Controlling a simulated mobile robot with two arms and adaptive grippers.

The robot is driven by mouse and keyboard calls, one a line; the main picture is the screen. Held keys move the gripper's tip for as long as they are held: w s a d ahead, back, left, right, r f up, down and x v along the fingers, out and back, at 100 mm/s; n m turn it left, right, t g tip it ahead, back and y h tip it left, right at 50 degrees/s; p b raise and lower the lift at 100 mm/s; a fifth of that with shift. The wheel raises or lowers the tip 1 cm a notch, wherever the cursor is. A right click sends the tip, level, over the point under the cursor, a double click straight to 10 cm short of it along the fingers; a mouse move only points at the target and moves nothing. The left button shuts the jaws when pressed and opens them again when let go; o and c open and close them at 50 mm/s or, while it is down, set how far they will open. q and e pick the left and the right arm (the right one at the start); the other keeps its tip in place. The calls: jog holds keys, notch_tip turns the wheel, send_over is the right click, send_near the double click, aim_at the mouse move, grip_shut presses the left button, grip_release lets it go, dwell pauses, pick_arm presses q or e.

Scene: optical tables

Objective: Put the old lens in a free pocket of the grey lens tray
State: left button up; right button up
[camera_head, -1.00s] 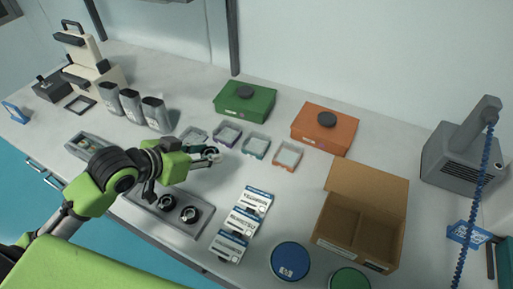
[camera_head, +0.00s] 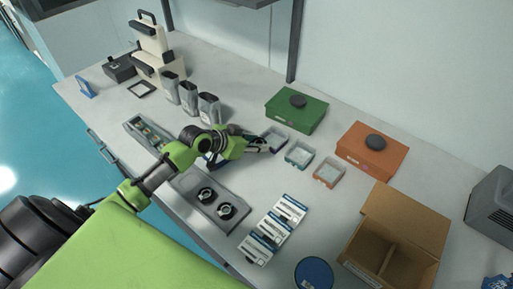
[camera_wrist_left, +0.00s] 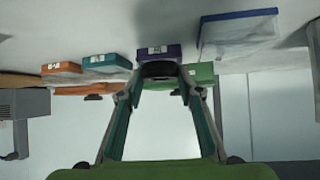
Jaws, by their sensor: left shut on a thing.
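My left gripper (camera_head: 268,149) is over the back middle of the table, at the front of a small purple-edged dish (camera_head: 275,138). In the left wrist view, its fingers (camera_wrist_left: 160,82) are shut on a dark round ring (camera_wrist_left: 159,70), which seems to be the old lens. The lens can hardly be made out in the head view. The grey lens tray (camera_head: 187,183) lies at the front edge, below my left arm. Two dark round lenses (camera_head: 206,196) sit in it, and its left part looks empty. My right gripper is not in view.
A teal dish (camera_head: 299,153) and an orange dish (camera_head: 328,172) stand right of my gripper. Green (camera_head: 296,112) and orange (camera_head: 371,154) boxes stand behind. White-blue packets (camera_head: 272,229) and an open carton (camera_head: 384,258) lie to the front right. Several grey containers (camera_head: 188,97) stand behind my arm.

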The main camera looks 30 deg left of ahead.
aim_at(256, 155)
pick_arm(q)
jog(key=shift+w+a+f, duration=0.1)
jog(key=shift+w+f, duration=0.25)
jog(key=shift+f, duration=0.1)
jog(key=shift+f+p, duration=0.6)
jog(key=shift+f, duration=0.85)
jog(key=shift+s, duration=0.1)
jog(key=shift+f, duration=0.15)
jog(key=o, duration=0.8)
